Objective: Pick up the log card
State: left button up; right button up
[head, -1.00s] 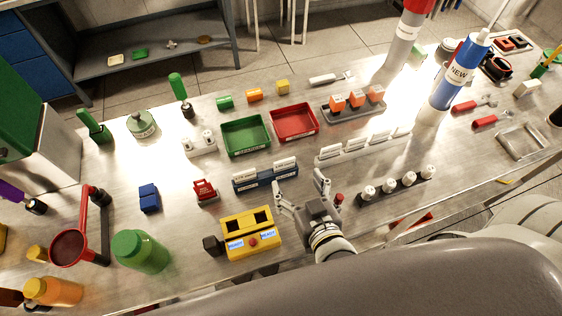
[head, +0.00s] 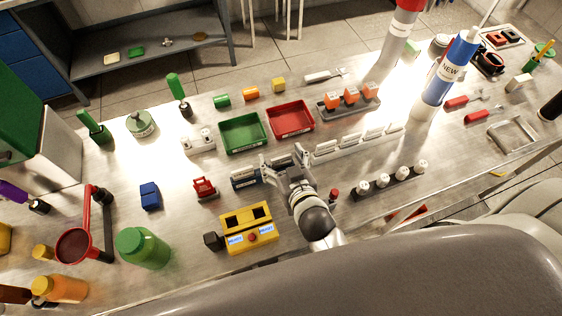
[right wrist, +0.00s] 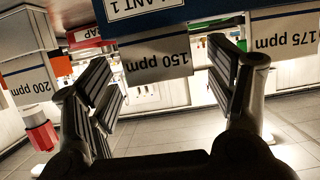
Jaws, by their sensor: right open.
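Several white cards stand upright in holders on the steel bench. One marked "150 ppm" (right wrist: 157,60) hangs upside down in the right wrist view, between my open fingers. A card marked "175 ppm" (right wrist: 288,42) is to its right, and one marked "200 ppm" (right wrist: 33,86) is to its left. I cannot tell which card is the log card. My left gripper is not in view.
A green tray (head: 243,148) and a red tray (head: 312,132) lie behind the holder. A white card holder (head: 318,158) stands to the right. A yellow box (head: 262,238) and a small red-topped object (head: 334,193) are near the front.

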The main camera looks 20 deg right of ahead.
jog(key=shift+w+f, duration=0.15)
jog(key=shift+w, duration=0.3)
jog(key=c, duration=1)
